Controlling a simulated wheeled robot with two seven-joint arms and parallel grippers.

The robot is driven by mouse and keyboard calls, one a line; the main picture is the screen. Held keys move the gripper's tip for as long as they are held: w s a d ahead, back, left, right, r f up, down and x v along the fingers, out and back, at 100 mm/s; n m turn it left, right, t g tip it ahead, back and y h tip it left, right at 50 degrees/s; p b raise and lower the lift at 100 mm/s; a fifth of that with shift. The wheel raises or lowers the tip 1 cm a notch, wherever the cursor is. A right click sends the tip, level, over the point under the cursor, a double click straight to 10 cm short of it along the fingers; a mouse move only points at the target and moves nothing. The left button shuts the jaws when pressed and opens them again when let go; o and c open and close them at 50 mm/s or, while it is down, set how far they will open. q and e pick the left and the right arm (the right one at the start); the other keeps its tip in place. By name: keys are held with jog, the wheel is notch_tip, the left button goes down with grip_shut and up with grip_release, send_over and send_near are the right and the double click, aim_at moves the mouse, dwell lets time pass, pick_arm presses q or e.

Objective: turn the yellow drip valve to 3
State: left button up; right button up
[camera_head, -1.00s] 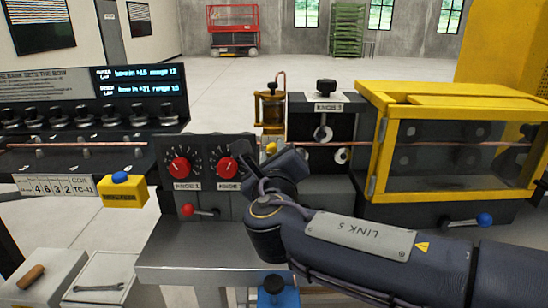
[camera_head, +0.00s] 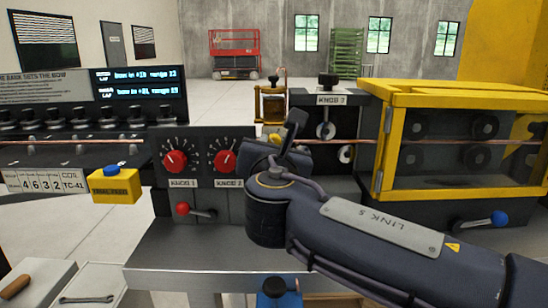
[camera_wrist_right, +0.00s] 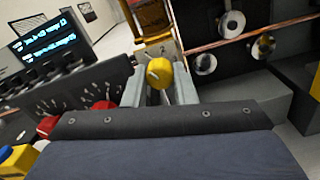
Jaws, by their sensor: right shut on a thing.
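The yellow drip valve (camera_wrist_right: 159,73) is a small rounded yellow knob below the amber oil cup. In the right wrist view it sits between the two grey fingers of my right gripper (camera_wrist_right: 159,84), which is shut on it. In the head view only a bit of the valve (camera_head: 275,137) shows, and my right gripper (camera_head: 285,143) and wrist cover most of it. My left gripper is not in view.
Red knob 1 (camera_head: 175,161) and red knob 2 (camera_head: 225,161) are on the panel left of my wrist, with a red-ended lever (camera_head: 183,209) below. A copper tube (camera_head: 450,141) runs across into the yellow-framed guard (camera_head: 455,97) on the right. A yellow box (camera_head: 113,188) has a blue button.

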jog(key=m+b, duration=1.3)
jog(key=m, duration=1.1)
jog(key=shift+a+b, duration=0.1)
jog(key=shift+b, duration=0.25)
jog(key=o, duration=1)
jog(key=shift+r, duration=0.1)
jog(key=s, duration=0.8)
jog(key=shift+b, duration=0.3)
